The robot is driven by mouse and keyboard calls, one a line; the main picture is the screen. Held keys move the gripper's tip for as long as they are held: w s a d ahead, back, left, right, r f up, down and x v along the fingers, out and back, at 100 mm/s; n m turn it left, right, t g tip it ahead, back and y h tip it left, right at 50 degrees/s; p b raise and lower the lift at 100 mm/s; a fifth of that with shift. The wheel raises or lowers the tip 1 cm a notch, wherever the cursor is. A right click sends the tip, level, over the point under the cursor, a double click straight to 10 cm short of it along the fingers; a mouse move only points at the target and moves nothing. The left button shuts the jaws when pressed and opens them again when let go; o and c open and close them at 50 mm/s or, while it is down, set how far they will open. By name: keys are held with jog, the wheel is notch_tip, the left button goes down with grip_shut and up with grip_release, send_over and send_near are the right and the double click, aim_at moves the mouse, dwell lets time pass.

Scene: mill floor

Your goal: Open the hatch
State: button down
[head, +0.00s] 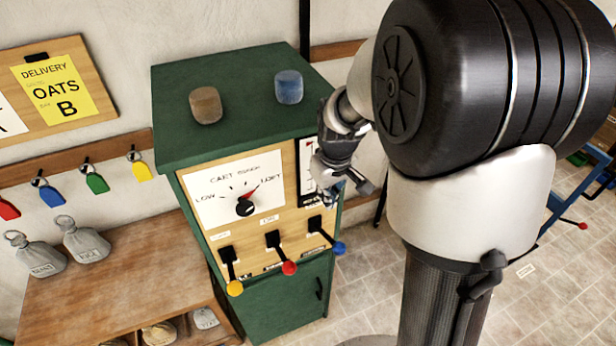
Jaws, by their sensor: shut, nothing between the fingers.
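A green control cabinet (175,115) stands in the middle of the head view. Its sloped panel has a dial (245,206) with a red pointer turned toward the right-hand mark. Below it are a yellow-knobbed lever (234,288), a red-knobbed lever (289,267) and a blue-knobbed lever (338,248), all with knobs hanging down. Their labels are too small to read. My gripper (352,186) is shut and empty, in front of the panel's right edge and above the blue knob, apart from it. I cannot identify a hatch in this view.
A brown cylinder (205,105) and a blue cylinder (289,87) stand on the cabinet. Grey weight-like bags (82,240) sit on a wooden bench (110,285) at left. Coloured tags hang above it. A yellow "OATS B" note (55,90) is on a board.

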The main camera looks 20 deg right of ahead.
jog(key=shift+f, duration=0.1)
jog(key=b, duration=0.1)
send_over(327, 237)
jog(key=a, duration=0.1)
notch_tip(327, 237, down, 9)
jog(key=s+f, duration=0.2)
jog(key=shift+s+d+f, duration=0.15)
jog(key=shift+s+d, duration=0.15)
jog(key=shift+d, duration=0.05)
jog(key=shift+f, duration=0.1)
